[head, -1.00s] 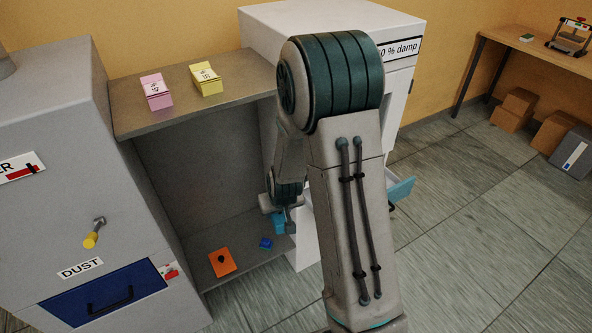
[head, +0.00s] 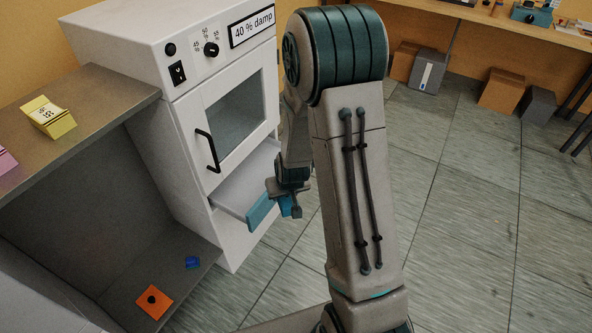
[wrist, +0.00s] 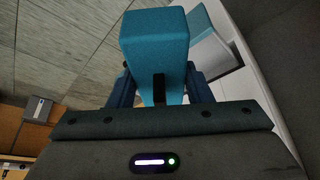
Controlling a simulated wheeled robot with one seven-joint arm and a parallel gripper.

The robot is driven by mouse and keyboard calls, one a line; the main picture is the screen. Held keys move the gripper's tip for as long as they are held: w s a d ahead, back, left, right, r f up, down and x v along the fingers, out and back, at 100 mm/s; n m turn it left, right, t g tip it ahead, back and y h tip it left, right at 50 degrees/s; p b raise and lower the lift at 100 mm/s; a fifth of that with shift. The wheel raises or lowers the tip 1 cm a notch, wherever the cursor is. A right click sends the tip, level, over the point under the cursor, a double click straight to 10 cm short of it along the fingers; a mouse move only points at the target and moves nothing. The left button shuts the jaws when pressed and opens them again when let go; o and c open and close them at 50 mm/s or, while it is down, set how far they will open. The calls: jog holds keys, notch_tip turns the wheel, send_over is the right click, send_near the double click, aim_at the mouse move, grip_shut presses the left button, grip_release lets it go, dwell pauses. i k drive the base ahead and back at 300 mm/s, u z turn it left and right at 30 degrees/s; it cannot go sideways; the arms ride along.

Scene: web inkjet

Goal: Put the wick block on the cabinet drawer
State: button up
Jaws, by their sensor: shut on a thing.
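My gripper (head: 290,193) is shut on a teal block, the wick block (wrist: 155,50), which fills the middle of the wrist view between the fingers. In the head view the block is mostly hidden by my gripper and arm. The cabinet drawer (head: 238,190) is a white tray with a blue front, pulled out low on the white cabinet. My gripper is close to the drawer's right end in the head view; I cannot tell whether the block is over it. In the wrist view the drawer (wrist: 212,58) is right of the block, which appears apart from it.
The white cabinet (head: 160,85) has a closed glass door above the drawer. Left of it is a grey shelf (head: 95,110) with a yellow pad (head: 48,118) on top, and an orange card (head: 154,301) and a small blue object (head: 192,262) below.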

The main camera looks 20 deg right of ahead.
aim_at(261, 179)
jog(key=z, duration=2.15)
jog(key=k, duration=1.55)
jog(key=u, duration=1.7)
jog(key=i, duration=1)
jog(key=z, duration=0.05)
